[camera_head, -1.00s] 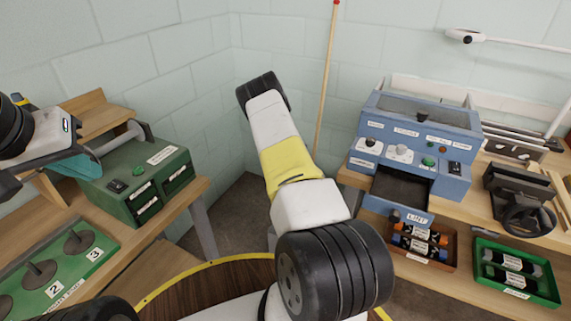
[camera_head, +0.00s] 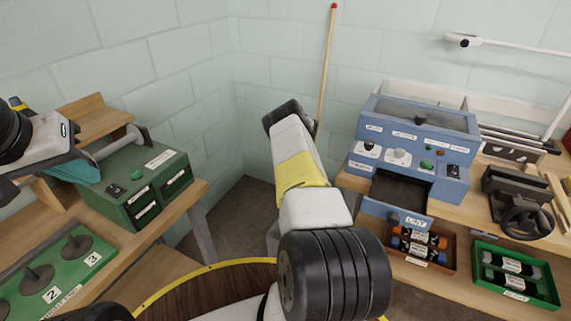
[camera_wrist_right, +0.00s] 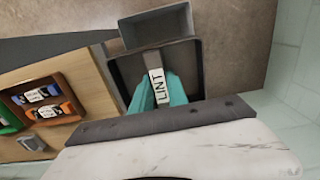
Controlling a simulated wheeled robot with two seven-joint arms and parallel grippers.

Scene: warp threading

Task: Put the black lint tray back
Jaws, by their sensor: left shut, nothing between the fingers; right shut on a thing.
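The black lint tray (camera_wrist_right: 196,68) shows in the right wrist view, with a white LINT label on its grip. My right gripper (camera_wrist_right: 157,92) has its teal fingers shut on that grip, and the tray reaches out beyond them. The tray and right gripper do not show in the head view. There, the blue machine (camera_head: 452,188) stands at the right, with a dark open slot (camera_head: 399,193) in its front and a LINT label on the blue panel below. My left gripper (camera_head: 78,170) is shut and empty beside the green box at the left.
A brown tray (camera_head: 450,262) with orange and blue spools and a green tray (camera_head: 550,292) stand below the blue machine. A black vise-like device (camera_head: 518,195) is at its right. A grey box (camera_wrist_right: 155,27) lies past the tray. The green drawer box (camera_head: 130,178) is at left.

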